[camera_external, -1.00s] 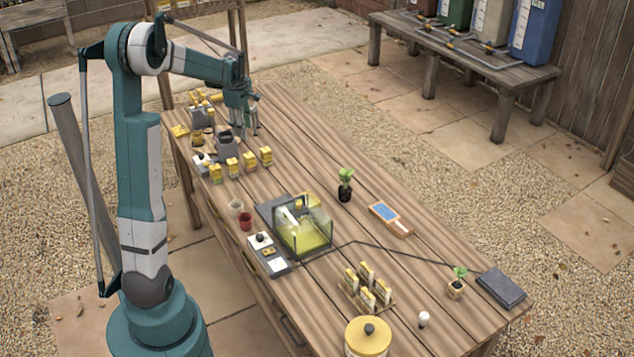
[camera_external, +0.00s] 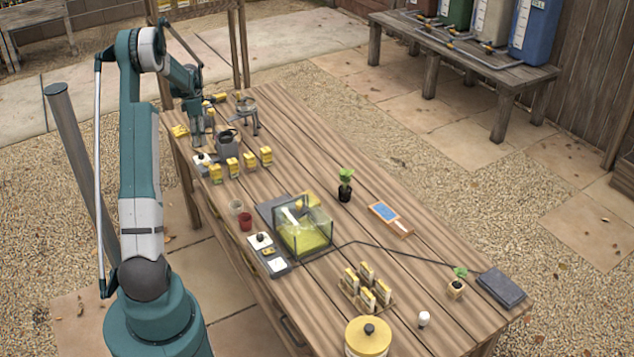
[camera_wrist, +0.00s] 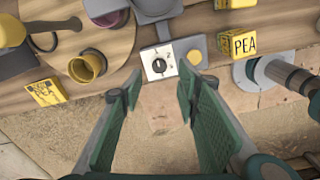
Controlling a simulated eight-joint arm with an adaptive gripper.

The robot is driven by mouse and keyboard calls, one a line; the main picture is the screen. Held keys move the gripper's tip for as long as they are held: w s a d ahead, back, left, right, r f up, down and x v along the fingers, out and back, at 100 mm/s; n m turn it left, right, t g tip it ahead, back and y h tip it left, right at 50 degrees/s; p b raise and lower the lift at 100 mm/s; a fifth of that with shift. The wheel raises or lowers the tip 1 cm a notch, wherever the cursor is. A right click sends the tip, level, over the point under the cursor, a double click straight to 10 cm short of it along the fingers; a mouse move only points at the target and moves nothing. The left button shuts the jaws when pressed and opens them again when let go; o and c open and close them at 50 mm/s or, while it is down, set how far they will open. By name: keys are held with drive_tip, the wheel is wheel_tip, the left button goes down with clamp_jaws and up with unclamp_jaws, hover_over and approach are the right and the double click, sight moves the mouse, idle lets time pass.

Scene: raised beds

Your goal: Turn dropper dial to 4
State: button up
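A dial with a dark round knob on a white square plate (camera_wrist: 160,64) shows in the wrist view, just beyond my fingertips. Small marks, apparently digits, are on the plate; the setting is too small to read surely. It also shows in the external view as a white plate (camera_external: 201,160) at the table's left edge. My gripper (camera_wrist: 153,95) is open and empty, its two green-padded fingers wide apart on either side of the line to the knob. In the external view my gripper (camera_external: 197,142) is above the dial, not clearly touching it.
A yellow cup (camera_wrist: 87,66) stands left of the dial, and a yellow PEA box (camera_wrist: 238,45) to its right. Yellow seed boxes (camera_external: 232,168), a dark container (camera_external: 228,142) and a small tripod stand (camera_external: 246,112) are close by. A second dial (camera_external: 260,240) is beside a glass box (camera_external: 303,232).

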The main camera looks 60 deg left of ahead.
sight(202, 153)
drive_tip(key=shift+s+a+f, duration=0.1)
drive_tip(key=shift+s, duration=0.05)
drive_tip(key=shift+f, duration=0.1)
drive_tip(key=shift+f+b, duration=0.3)
drive_tip(key=shift+f, duration=3.5)
drive_tip(key=c, duration=0.9)
